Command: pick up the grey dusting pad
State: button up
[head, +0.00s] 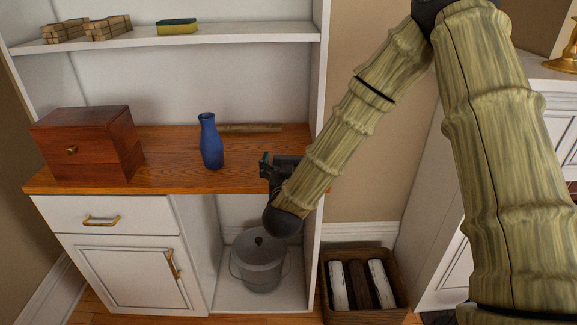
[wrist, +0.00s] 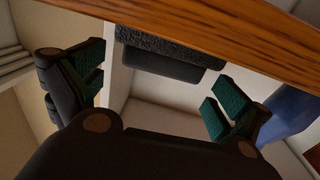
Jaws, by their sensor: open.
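A dark grey block with a rough-textured band and a smoother face, which looks like the grey dusting pad (wrist: 160,58), shows in the wrist view. It is beside the wooden surface, ahead of my gripper and between the lines of its two fingers. In the head view I cannot tell it apart from the dark gripper. My gripper (head: 272,170) is at the right front part of the wooden counter. In the wrist view my gripper (wrist: 155,100) has its green-padded fingers wide apart, with nothing between them.
A blue vase (head: 210,142) stands left of my gripper on the wooden counter (head: 180,178). A brown stick (head: 250,128) lies behind it, and a wooden box (head: 88,143) stands at left. A lidded grey bucket (head: 260,262) and a log crate (head: 395,316) are below.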

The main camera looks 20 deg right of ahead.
jog(key=shift+x, duration=1.4)
jog(key=c, duration=1)
jog(key=shift+c, duration=0.2)
